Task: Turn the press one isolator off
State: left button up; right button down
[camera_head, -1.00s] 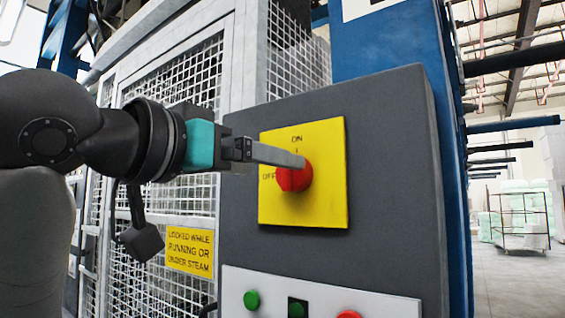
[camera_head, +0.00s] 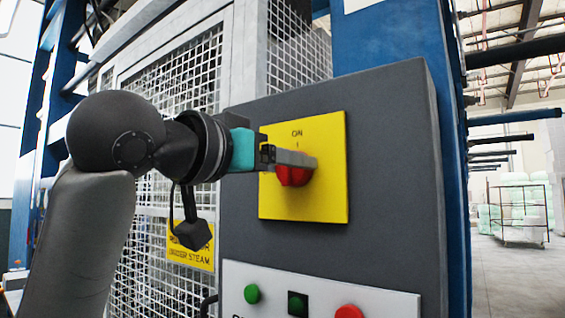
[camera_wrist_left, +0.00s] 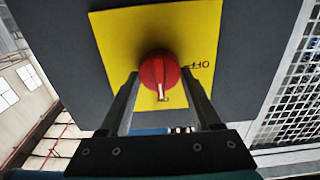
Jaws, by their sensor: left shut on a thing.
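The isolator is a red rotary knob (camera_head: 293,174) on a yellow plate (camera_head: 330,205) fixed to a dark grey cabinet. ON is printed above the knob. In the head view my left gripper (camera_head: 300,160) comes in from the left, its fingers at the knob and hiding the OFF label. In the left wrist view the fingers (camera_wrist_left: 160,85) lie on either side of the red knob (camera_wrist_left: 158,68), shut on it. The knob's white mark points toward the partly hidden ON mark, with the OFF lettering to the right. My right gripper is not in view.
Below the plate, a white panel (camera_head: 385,303) carries a green button (camera_head: 251,293), a dark-framed green one and a red button (camera_head: 348,312). A mesh guard (camera_head: 190,90) with a yellow warning sign (camera_head: 204,258) stands left. A blue column (camera_head: 385,40) stands behind the cabinet.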

pick_arm(q)
jog(key=c, duration=0.8)
jog(key=shift+n, duration=0.3)
jog(key=shift+w+a+f+n+p, duration=0.15)
jog(key=shift+n+p, duration=1.55)
jog(key=shift+n, duration=2.6)
jog(key=shift+a+n+p, duration=0.1)
jog(key=shift+n+p, duration=1.6)
jog(key=shift+n, duration=2.6)
jog(key=o, duration=1.4)
jog(key=shift+f, duration=0.1)
